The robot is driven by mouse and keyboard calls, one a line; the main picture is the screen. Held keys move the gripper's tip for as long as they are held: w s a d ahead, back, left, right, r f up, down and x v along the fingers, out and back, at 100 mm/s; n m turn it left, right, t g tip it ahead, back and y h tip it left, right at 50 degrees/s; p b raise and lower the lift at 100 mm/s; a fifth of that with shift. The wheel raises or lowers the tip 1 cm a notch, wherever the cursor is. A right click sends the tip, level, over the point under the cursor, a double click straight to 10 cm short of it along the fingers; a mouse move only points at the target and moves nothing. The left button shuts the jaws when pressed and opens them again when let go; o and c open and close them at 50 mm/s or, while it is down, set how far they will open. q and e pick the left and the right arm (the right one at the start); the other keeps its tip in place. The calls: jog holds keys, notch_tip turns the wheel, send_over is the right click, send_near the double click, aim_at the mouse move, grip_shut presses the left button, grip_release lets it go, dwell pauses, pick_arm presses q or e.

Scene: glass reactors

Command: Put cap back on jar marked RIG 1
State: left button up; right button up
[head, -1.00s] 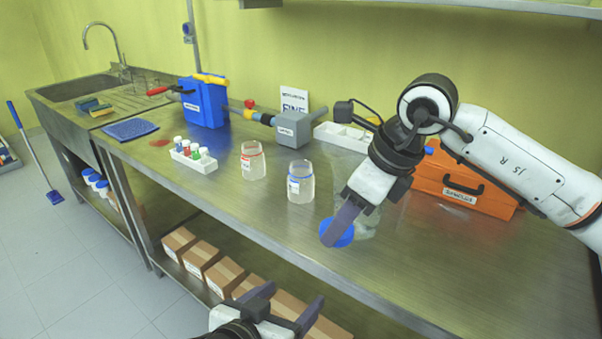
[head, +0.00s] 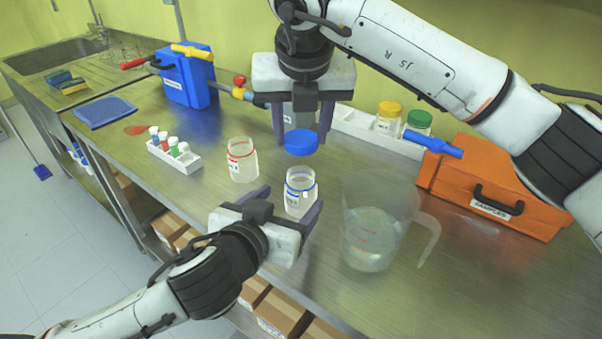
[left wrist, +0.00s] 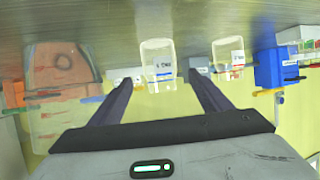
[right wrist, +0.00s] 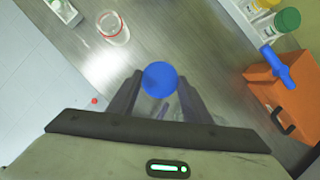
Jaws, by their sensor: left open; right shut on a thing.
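My right gripper (head: 302,138) is shut on a blue cap (head: 301,144), held level above and apart from a clear open jar with a blue ring (head: 300,190). The cap also shows between its fingers in the right wrist view (right wrist: 160,79). My left gripper (head: 286,205) is open at the blue-ringed jar. In the left wrist view that jar (left wrist: 158,62) appears between the fingertips; I cannot tell whether they touch it. A second clear open jar with a red ring (head: 242,160) stands to its left. Both jars are upright; their label text is too small to read.
A clear jug (head: 372,240) with liquid stands right of the jars. An orange case (head: 495,185), yellow-lidded jar (head: 389,118) and green-lidded jar (head: 418,124) are behind right. A white vial rack (head: 176,160) and blue box (head: 186,80) are left. Front bench (head: 450,290) is clear.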

pick_arm(q)
jog(key=shift+w, duration=0.25)
pick_arm(e)
jog(key=shift+w, duration=0.25)
pick_arm(q)
jog(key=shift+s+r, duration=0.15)
jog(key=shift+s, duration=0.15)
pick_arm(e)
jog(key=shift+s+r, duration=0.15)
jog(key=shift+s, duration=0.2)
pick_arm(q)
jog(key=x, duration=1.2)
jog(key=shift+w, duration=0.1)
pick_arm(e)
jog(key=shift+w, duration=0.1)
pick_arm(q)
jog(key=c, duration=1.6)
pick_arm(e)
send_over(301, 191)
jog(key=w, duration=0.2)
jog(key=shift+s+f, duration=0.15)
jog(key=shift+f, duration=2.4)
jog(key=shift+f, duration=0.85)
